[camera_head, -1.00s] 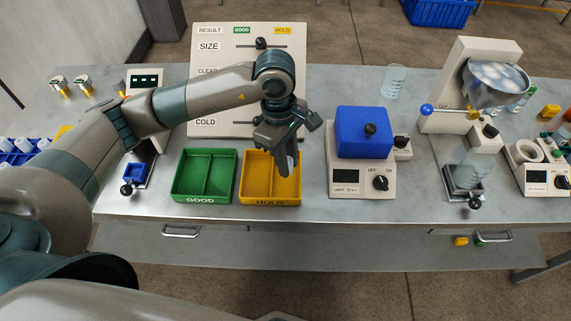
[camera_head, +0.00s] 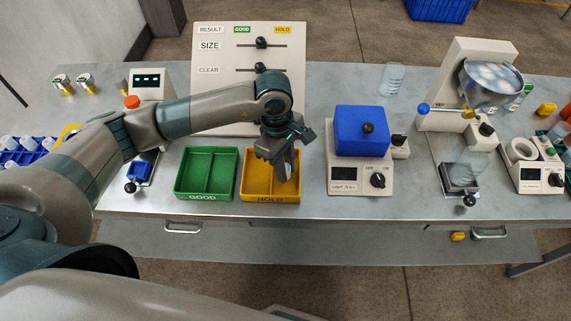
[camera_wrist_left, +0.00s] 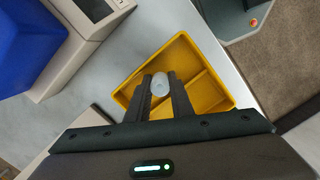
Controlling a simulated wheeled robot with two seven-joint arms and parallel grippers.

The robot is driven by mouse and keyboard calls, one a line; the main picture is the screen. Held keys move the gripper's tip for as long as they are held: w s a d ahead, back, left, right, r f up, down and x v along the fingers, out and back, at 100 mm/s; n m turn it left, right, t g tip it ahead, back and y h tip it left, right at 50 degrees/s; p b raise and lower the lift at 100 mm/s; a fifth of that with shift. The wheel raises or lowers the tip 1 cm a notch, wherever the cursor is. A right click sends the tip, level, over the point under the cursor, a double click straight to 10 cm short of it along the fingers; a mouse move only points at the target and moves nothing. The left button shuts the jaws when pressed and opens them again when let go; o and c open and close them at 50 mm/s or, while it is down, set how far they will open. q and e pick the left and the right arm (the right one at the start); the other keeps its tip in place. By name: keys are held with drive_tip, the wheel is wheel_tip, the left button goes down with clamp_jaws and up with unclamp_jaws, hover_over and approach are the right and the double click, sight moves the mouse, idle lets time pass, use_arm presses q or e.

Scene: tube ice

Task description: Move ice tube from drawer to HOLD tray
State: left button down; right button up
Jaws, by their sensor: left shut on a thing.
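The yellow HOLD tray (camera_head: 258,194) stands on the bench just right of the green GOOD tray (camera_head: 204,197). My left gripper (camera_head: 288,173) points down over the HOLD tray. In the left wrist view my left gripper (camera_wrist_left: 160,95) is shut on the ice tube (camera_wrist_left: 160,84), a whitish round end between the fingertips, with the yellow tray (camera_wrist_left: 215,98) below it. In the head view the tube shows only as a small pale patch at the fingertips. I cannot tell whether it touches the tray floor. My right gripper is not in view.
A light box with a blue cover (camera_head: 362,132) stands right of the HOLD tray. The result board (camera_head: 215,100) stands behind the trays. A clear beaker (camera_head: 391,78) and a metal bowl of ice (camera_head: 490,80) are further right.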

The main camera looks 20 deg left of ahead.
use_arm(q)
drive_tip(key=shift+f, duration=0.2)
drive_tip(key=c, duration=1.6)
unclamp_jaws()
drive_tip(key=shift+r, duration=0.1)
drive_tip(key=shift+o, duration=0.2)
drive_tip(key=shift+r, duration=0.1)
drive_tip(key=shift+r, duration=0.1)
drive_tip(key=shift+w+r, duration=0.1)
drive_tip(key=shift+r, duration=0.15)
wheel_tip(320, 180, up, 11)
drive_tip(key=a+b, duration=0.1)
drive_tip(key=b, duration=0.3)
drive_tip(key=shift+w+a+r+b, duration=0.15)
drive_tip(key=shift+a+b, duration=0.05)
drive_tip(key=shift+b, duration=0.1)
